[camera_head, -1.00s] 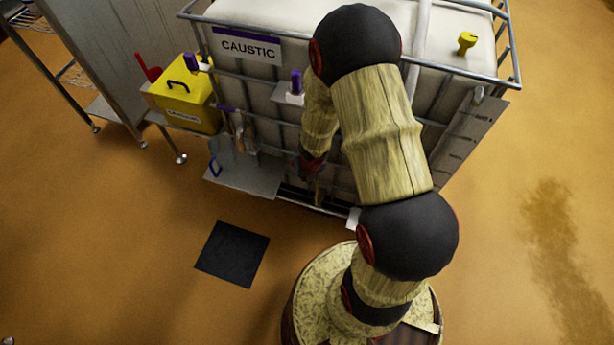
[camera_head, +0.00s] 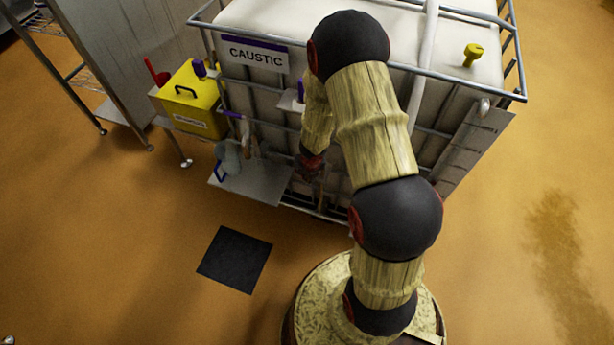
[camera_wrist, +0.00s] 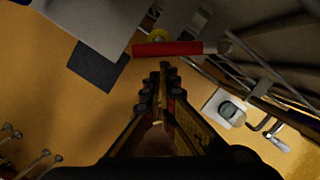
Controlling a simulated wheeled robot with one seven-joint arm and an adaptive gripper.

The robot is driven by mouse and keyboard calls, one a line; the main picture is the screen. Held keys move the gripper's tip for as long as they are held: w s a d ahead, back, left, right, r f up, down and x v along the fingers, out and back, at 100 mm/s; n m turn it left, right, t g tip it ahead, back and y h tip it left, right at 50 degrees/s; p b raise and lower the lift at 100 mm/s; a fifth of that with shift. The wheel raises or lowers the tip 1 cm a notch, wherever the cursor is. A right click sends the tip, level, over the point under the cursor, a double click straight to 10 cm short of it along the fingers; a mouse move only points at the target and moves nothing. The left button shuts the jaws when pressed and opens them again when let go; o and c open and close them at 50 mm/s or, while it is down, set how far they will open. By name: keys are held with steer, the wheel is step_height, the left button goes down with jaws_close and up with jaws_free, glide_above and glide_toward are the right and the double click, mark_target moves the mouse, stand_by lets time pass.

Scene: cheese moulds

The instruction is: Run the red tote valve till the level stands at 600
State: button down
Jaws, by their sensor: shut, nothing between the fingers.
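The white caged tote (camera_head: 258,100) fills the top middle of the head view, with a purple-topped CAUSTIC sign (camera_head: 256,55) on its front. A red lever (camera_wrist: 168,48), seemingly the tote valve's handle, lies crosswise in the wrist view, with a yellow round part (camera_wrist: 158,35) behind it. My gripper (camera_wrist: 164,72) is shut and empty, its fingertips just below the lever in that view; I cannot tell if they touch. In the head view my gripper (camera_head: 309,167) is dark and partly hidden at the tote's front. A marked strip (camera_head: 462,160) runs down the tote's right side; its figures are unreadable.
A clear jug (camera_head: 229,157) stands on a grey shelf (camera_head: 255,184) at the tote's front. A yellow lidded box (camera_head: 192,105) is left of it. A black mat (camera_head: 235,259) lies on otherwise open floor. A white plate with a grey round part (camera_wrist: 230,110) shows in the wrist view.

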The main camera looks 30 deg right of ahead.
steer(key=shift+w+a+m+p, duration=0.1)
steer(key=shift+w+m+p, duration=0.5)
steer(key=shift+m, duration=0.2)
steer(key=w+m+p, duration=0.2)
steer(key=w+m+h+p, duration=0.1)
steer(key=m+p, duration=0.1)
steer(key=shift+w+r+m+g+p, duration=0.2)
steer(key=shift+w+m+g+p, duration=0.1)
steer(key=shift+w+g+p, duration=0.1)
steer(key=shift+w+d+f+m+p, duration=0.1)
steer(key=shift+w+d+m+p, duration=0.3)
steer(key=shift+m+p, duration=0.25)
steer(key=shift+w+h, duration=0.1)
steer(key=shift+h, duration=0.2)
steer(key=shift+f, duration=0.1)
